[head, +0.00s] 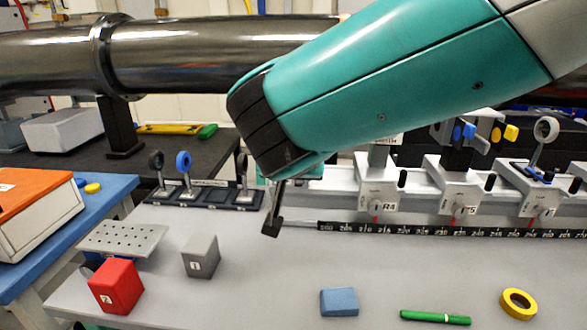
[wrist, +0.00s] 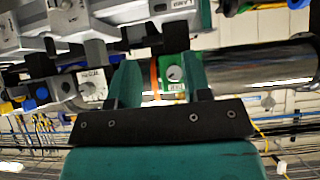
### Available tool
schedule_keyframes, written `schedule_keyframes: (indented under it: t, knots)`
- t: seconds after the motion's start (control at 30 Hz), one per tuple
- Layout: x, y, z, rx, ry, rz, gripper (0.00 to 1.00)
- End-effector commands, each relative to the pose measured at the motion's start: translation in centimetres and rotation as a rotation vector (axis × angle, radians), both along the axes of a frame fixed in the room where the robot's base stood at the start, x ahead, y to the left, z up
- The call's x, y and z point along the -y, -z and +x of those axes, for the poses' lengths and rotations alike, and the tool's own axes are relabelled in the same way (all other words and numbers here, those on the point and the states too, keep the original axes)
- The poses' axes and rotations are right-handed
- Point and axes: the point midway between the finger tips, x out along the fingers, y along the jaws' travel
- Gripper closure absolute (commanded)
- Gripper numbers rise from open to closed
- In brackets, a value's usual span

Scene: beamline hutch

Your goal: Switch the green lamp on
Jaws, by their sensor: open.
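My gripper (head: 272,226) hangs from the teal arm above the middle of the grey table. One dark finger shows in the head view, and nothing is seen held. In the wrist view my gripper (wrist: 160,70) has its two teal fingers spread apart. Between them, farther off, is a green box (wrist: 174,88) with a round grey knob and a small white label. I cannot tell whether this is the green lamp or whether it is lit. In the head view no green lamp can be made out; my arm covers part of the back of the table.
A rail with several grey carriages (head: 380,195) and a black scale stands at the back right. A red block (head: 116,286), grey block (head: 201,256), blue block (head: 339,302), green pen (head: 435,317) and yellow ring (head: 518,304) lie in front. The middle of the table is clear.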

Motion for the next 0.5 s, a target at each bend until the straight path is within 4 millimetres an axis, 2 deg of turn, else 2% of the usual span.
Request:
schedule_keyframes:
  t: [0.2,0.5]
  knots:
    - [-0.1,-1.6,-1.9,0.0,-0.001,-0.001,0.55]
    - [-0.1,-1.8,-2.1,-0.001,0.0,-0.001,0.55]
